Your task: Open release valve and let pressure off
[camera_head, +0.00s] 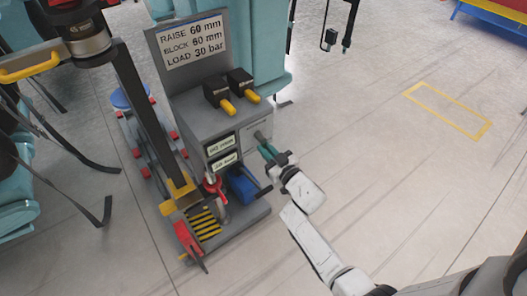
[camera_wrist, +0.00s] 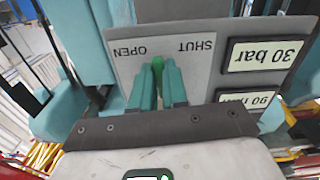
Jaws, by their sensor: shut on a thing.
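The release valve's green handle (camera_wrist: 157,66) shows in the wrist view, between my teal fingertips. It lies between the words OPEN and SHUT, which appear upside down on a grey plate (camera_wrist: 203,76). My gripper (camera_wrist: 157,84) is shut on this handle; the fingers hide much of it. In the head view my gripper (camera_head: 266,150) reaches the right side of the grey pump unit (camera_head: 196,113), and the handle there is hidden by the fingers. A readout (camera_wrist: 264,53) next to the plate reads 30 bar.
A sign (camera_head: 192,42) on the unit reads RAISE 60 mm, BLOCK 60 mm, LOAD 30 bar. Two black blocks with yellow levers (camera_head: 228,107) stand on top. A red clamp-like part (camera_head: 188,240) and a blue part (camera_head: 242,185) sit low.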

